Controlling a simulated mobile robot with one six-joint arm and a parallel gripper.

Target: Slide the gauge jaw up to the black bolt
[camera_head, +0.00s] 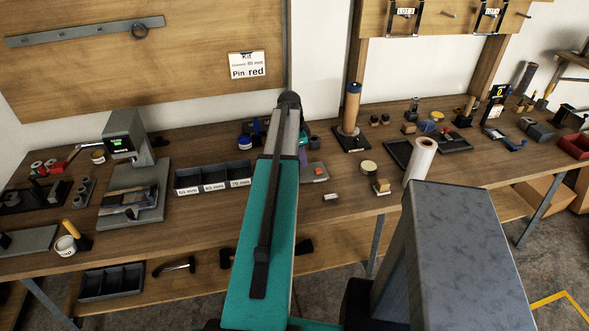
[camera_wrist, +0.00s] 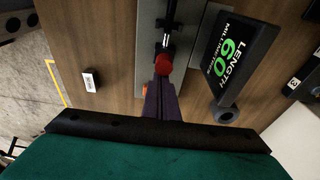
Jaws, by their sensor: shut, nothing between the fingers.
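In the wrist view a grey gauge plate (camera_wrist: 147,45) lies on the wooden bench. A slim black and metallic bolt-like part (camera_wrist: 168,35) lies along it. A red rounded piece (camera_wrist: 163,65), possibly the jaw's knob, is at its near end. My gripper (camera_wrist: 160,93) has dark purple fingers, shut and empty, pointing at the red piece. I cannot tell whether they touch it. The black display (camera_wrist: 232,60) beside the plate reads "LENGTH 60 MILLIMETERS". In the head view the plate (camera_head: 314,171) shows only partly, because my arm hides my gripper and most of the gauge.
A small white labelled block (camera_wrist: 91,80) and a dark ring (camera_wrist: 226,115) lie near the gauge. In the head view a black bin row (camera_head: 213,177) marked in millimetres stands left of my arm. A white roll (camera_head: 420,160) stands upright to the right.

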